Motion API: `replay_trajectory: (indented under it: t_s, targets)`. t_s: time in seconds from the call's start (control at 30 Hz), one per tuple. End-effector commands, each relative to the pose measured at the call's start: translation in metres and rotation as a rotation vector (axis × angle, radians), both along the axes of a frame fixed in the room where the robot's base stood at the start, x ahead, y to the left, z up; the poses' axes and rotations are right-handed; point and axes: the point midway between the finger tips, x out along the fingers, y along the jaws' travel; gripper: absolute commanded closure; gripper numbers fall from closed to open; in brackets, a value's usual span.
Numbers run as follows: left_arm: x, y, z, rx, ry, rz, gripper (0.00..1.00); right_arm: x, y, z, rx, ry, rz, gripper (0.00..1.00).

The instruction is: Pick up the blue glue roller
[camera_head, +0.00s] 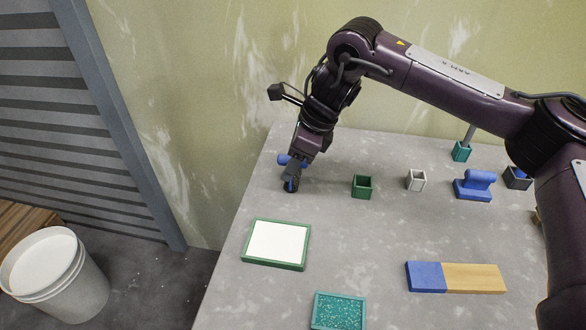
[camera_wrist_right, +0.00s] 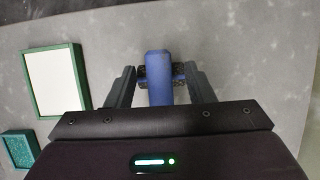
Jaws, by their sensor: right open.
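The blue glue roller (camera_head: 284,160) is at the far left part of the table, mostly hidden behind my right gripper (camera_head: 292,182) in the head view. In the right wrist view the roller's blue handle (camera_wrist_right: 157,66) stands between the two open fingers of my right gripper (camera_wrist_right: 160,74), with dark parts on both sides of it. The fingers are on either side of the handle; I cannot tell whether they touch it. My left gripper is not in view.
A green-framed white tray (camera_head: 246,256) and a glittery teal tray (camera_head: 317,318) lie nearer. Small green (camera_head: 362,190) and white (camera_head: 416,182) boxes and a blue block with a grip (camera_head: 472,190) stand right. A blue-and-wood bar (camera_head: 474,278) lies front right. A white pail (camera_head: 78,292) stands on the floor.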

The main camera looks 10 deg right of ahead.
Motion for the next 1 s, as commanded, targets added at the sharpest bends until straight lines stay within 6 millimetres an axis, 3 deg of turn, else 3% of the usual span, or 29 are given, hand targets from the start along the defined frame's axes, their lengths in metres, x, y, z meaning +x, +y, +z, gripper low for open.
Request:
replay_trajectory:
  t_s: [0.17,0.5,0.83,1.0]
  targets:
    - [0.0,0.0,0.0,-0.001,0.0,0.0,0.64,0.0,0.0,0.0,0.0,0.0,0.0,0.54]
    - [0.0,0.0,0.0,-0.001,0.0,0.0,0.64,0.0,0.0,0.001,0.001,-0.001,-0.001,0.99]
    - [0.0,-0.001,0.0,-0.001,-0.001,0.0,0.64,0.001,0.0,0.004,0.001,-0.002,-0.001,1.0]
    - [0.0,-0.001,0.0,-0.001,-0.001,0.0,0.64,0.001,0.0,0.019,0.001,-0.005,-0.001,1.0]
